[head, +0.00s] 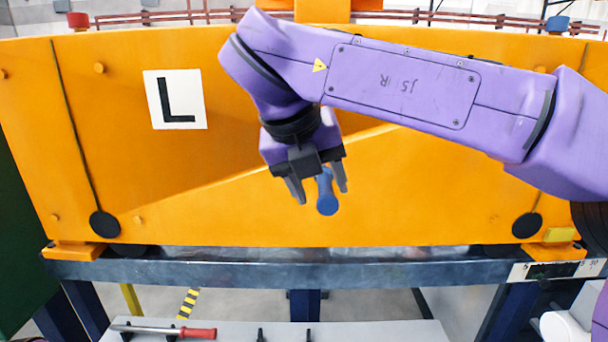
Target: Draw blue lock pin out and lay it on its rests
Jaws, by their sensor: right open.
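The blue lock pin (327,200) shows as a blue knob at the lower middle of the orange rack's face; its shaft is not visible. My right gripper (319,190) is in front of the orange face, fingers pointing down. It is open, with the blue knob between or just behind its two fingers; I cannot tell whether they touch. Two small black rests (261,335) and (309,335) stand empty on the pale shelf below. My left gripper is not in view.
The orange rack (400,215) with an "L" plate (176,99) sits on a blue-grey beam (230,272). The pale shelf (380,333) is clear to the right of the rests.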

